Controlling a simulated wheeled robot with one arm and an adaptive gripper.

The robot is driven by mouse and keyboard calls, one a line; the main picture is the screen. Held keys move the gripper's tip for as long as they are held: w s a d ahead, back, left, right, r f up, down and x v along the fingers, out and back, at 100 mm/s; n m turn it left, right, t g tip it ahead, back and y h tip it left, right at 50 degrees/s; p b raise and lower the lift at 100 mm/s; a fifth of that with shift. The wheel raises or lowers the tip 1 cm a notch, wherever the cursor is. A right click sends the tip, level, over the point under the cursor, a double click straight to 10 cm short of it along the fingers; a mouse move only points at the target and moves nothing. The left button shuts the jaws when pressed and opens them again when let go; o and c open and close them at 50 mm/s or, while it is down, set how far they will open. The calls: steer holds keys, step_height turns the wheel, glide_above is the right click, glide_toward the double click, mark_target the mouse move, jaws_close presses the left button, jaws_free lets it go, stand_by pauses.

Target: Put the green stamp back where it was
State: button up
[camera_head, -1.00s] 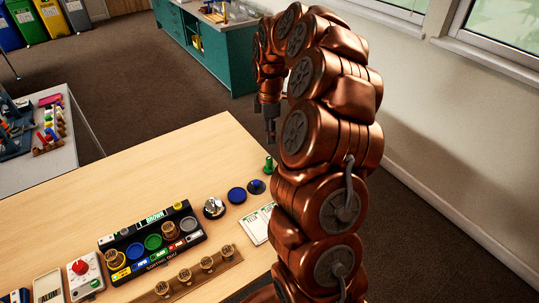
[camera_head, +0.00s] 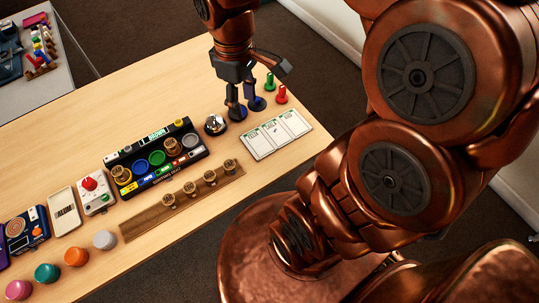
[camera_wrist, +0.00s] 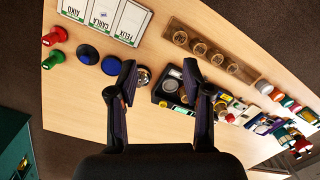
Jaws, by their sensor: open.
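The green stamp (camera_head: 269,82) stands upright near the far right edge of the table. It shows at the left of the wrist view (camera_wrist: 53,58), beside a red stamp (camera_wrist: 52,37). The green stamp is outside my fingers, a short way off.
A bell (camera_head: 215,125) stands left of my gripper. A name card board (camera_head: 261,146) lies in front. A black sorting tray (camera_head: 192,158) with coloured wells and a wooden rack (camera_head: 145,222) of several brown stamps stand further left. Bare wood lies behind them.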

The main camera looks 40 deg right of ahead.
steer(key=s+a+f+m, duration=0.2)
steer(key=s+m, duration=0.3)
steer(key=s, duration=0.9)
steer(key=shift+a+m+g, duration=0.3)
steer(key=shift+a+g, duration=0.1)
steer(key=shift+a, duration=0.3)
steer(key=shift+r, duration=0.15)
step_height(320, 180, up, 2)
steer(key=shift+r+p, duration=0.2)
steer(key=shift+p, duration=1.05)
